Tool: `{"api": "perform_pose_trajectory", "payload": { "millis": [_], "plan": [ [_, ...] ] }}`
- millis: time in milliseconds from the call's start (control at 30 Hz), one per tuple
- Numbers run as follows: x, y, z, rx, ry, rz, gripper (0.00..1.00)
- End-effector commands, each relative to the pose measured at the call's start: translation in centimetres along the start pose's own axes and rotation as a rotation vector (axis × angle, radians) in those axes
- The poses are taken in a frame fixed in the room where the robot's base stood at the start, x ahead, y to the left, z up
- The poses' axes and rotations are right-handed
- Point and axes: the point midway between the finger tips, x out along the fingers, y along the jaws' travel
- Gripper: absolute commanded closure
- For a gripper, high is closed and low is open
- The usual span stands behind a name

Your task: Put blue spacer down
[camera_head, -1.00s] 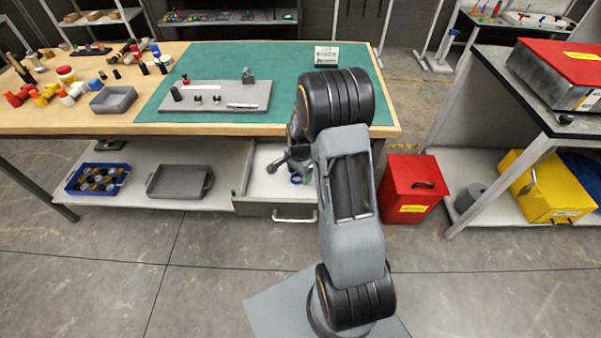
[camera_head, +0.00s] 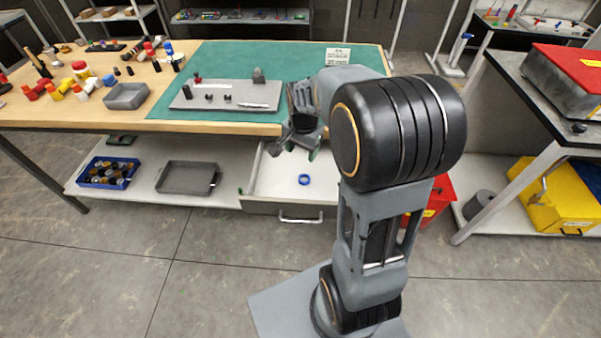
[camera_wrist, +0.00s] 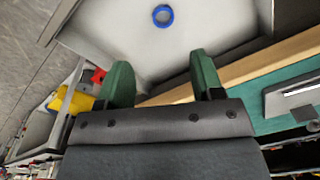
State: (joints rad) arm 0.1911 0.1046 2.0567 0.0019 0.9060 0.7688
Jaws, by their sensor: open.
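The blue spacer (camera_head: 304,179) is a small blue ring lying flat on the white floor of the open drawer (camera_head: 262,180) under the workbench. In the wrist view the spacer (camera_wrist: 163,15) is near the top edge, beyond the fingertips and apart from them. My gripper (camera_head: 299,147) is above the drawer, near the bench's front edge, up and to the left of the spacer in the head view. In the wrist view its two green-tipped fingers (camera_wrist: 158,82) stand wide apart with nothing between them.
The bench top with its green mat (camera_head: 215,58) and grey plate (camera_head: 225,95) lies behind my gripper. A grey tray (camera_head: 187,178) and a blue bin (camera_head: 108,172) stand on the shelf left of the drawer. A red box (camera_head: 440,195) is partly hidden behind my arm.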

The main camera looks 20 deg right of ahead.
Motion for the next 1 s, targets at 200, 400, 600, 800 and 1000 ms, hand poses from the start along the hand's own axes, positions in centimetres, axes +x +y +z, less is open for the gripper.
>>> {"api": "perform_pose_trajectory", "payload": {
  "millis": [200, 400, 600, 800, 1000],
  "plan": [
    [-4.7, 2.5, 7.4, -0.483, 0.085, -0.074, 0.39],
    [-5.9, 4.9, 11.7, -0.806, 0.151, -0.108, 0.39],
    [-6.0, 6.1, 13.2, -0.945, 0.18, -0.118, 0.39],
    [-6.0, 6.2, 13.4, -0.961, 0.183, -0.119, 0.39],
    [-6.5, 6.2, 13.3, -0.959, 0.185, -0.12, 0.39]
  ]
}}
